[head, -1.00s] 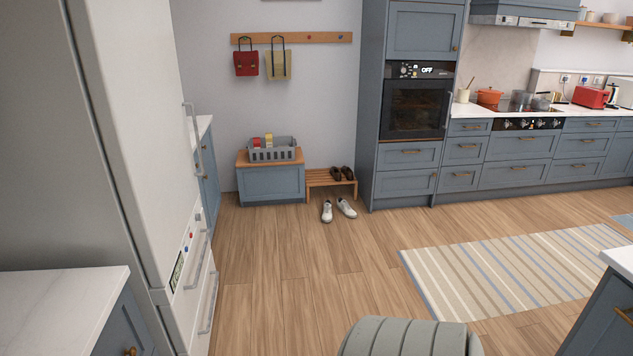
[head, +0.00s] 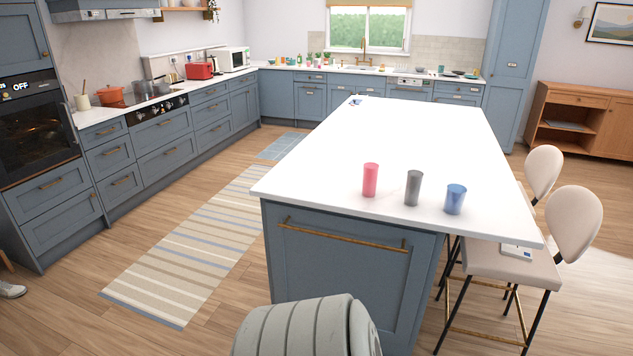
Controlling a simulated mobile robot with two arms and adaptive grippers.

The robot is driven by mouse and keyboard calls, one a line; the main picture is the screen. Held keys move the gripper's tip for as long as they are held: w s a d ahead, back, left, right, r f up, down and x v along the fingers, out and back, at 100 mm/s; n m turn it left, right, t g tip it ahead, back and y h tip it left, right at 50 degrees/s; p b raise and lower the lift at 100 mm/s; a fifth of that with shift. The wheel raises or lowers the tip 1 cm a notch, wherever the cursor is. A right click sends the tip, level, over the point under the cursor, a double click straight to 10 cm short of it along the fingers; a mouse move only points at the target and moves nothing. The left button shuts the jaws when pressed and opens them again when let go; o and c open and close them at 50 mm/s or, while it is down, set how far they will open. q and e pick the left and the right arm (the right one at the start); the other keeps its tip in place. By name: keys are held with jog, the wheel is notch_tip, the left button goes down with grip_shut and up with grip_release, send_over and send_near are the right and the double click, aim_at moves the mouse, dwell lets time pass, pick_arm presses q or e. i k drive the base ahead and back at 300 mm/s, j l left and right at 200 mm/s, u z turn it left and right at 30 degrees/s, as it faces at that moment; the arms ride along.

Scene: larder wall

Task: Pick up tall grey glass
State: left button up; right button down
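The tall grey glass (head: 413,188) stands upright on the white-topped kitchen island (head: 400,130), near its front edge. A pink glass (head: 370,180) stands to its left and a shorter blue glass (head: 455,199) to its right, each apart from it. Neither of my grippers shows in the head view. A grey ribbed part at the bottom of the picture seems to be mine.
Two cream stools (head: 510,262) stand at the island's right side, and one has a small flat item on its seat. A striped rug (head: 190,255) lies on the wood floor left of the island. The aisle there is clear.

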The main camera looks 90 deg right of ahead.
aim_at(414, 177)
jog(key=z, duration=3.4)
jog(key=i+z, duration=0.15)
jog(key=z, duration=0.25)
jog(key=i+j+z, duration=0.1)
jog(key=z, duration=0.3)
jog(key=i+j, duration=0.05)
